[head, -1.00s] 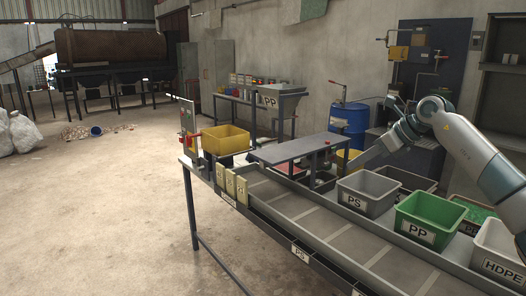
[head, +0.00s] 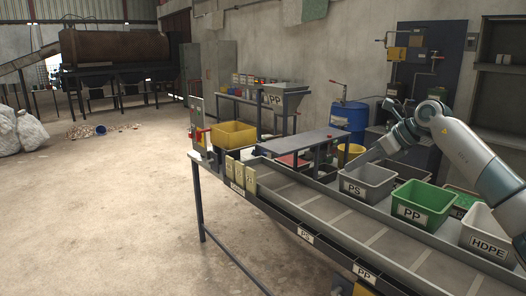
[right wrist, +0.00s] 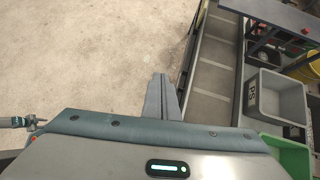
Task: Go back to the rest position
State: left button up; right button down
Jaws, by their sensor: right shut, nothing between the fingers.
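My right arm comes in from the right in the head view. Its gripper (head: 366,158) points left above the back of the sorting line, with the grey PS bin (head: 352,188) below it in the picture. In the right wrist view the two grey fingers (right wrist: 161,96) lie together, with nothing between them. They are over bare floor, left of the conveyor, in that picture. My left gripper does not show in the head view. A small teal-grey part (right wrist: 14,122) at the left edge of the wrist view is too small to identify.
The conveyor table (head: 330,208) runs from middle to lower right. The green PP bin (head: 408,212) and white HDPE bin (head: 475,240) stand along its far side. A yellow tub (head: 233,135) stands at its far end. The concrete floor (head: 100,210) at left is largely clear.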

jog(key=w+a+f+m+t+y, duration=0.1)
jog(key=a+f+m+y, duration=0.3)
jog(key=f, duration=0.9)
jog(key=w+a+f+m+t+y, duration=0.1)
jog(key=a+f+m+y, duration=0.35)
jog(key=f, duration=0.75)
jog(key=s+d+f+m+t+h, duration=0.25)
jog(key=s+f+m, duration=0.35)
jog(key=f, duration=0.7)
jog(key=s+d+f+m+t+h, duration=0.15)
jog(key=s+f+m+h, duration=0.25)
jog(key=f+m, duration=0.65)
jog(key=s+d+f+m+t+h, duration=0.15)
jog(key=s+f+m+h, duration=0.3)
jog(key=f, duration=1.05)
jog(key=s+d+f+m+g+h, duration=0.2)
jog(key=s+f+m+g, duration=0.15)
jog(key=s+f, duration=0.95)
jog(key=s+d+f+m+g+h, duration=0.2)
jog(key=s+f+m, duration=0.3)
jog(key=s+f, duration=0.85)
jog(key=s+f+m+g, duration=0.2)
jog(key=s+g, duration=0.1)
jog(key=s, duration=1.5)
jog(key=s+a+f+m+g, duration=0.1)
jog(key=s+f+m+g, duration=0.1)
jog(key=s, duration=1.6)
jog(key=shift+s+f+m+g+h, duration=0.15)
jog(key=shift+s+m+g+h, duration=0.15)
jog(key=shift+m+g, duration=0.5)
